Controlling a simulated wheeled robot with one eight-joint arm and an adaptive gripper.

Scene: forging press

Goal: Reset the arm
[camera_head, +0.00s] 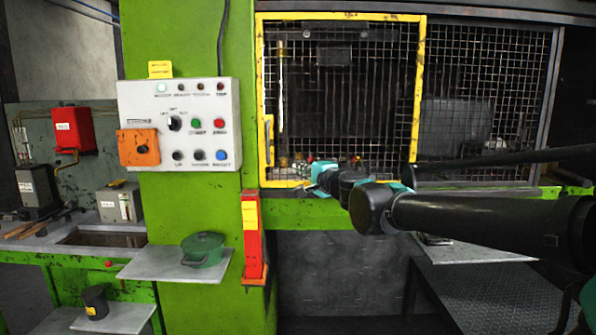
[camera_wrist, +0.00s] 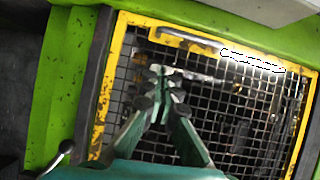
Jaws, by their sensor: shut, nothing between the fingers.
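My arm reaches in from the right in the head view, and my gripper (camera_head: 312,178) is in front of the lower part of the yellow-framed mesh guard (camera_head: 421,80). In the wrist view my gripper (camera_wrist: 160,75) has its green fingers together at the tips with nothing between them. The mesh guard (camera_wrist: 110,85) fills most of the wrist view behind the fingers. I cannot tell the exact gap between the fingertips and the mesh.
A white control panel (camera_head: 190,95) with buttons and an orange box is on the green column. A green pot (camera_head: 203,250) stands on a small shelf (camera_head: 150,264). A red post (camera_head: 254,235) stands left of the guard. A grey table (camera_head: 480,250) lies below my arm.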

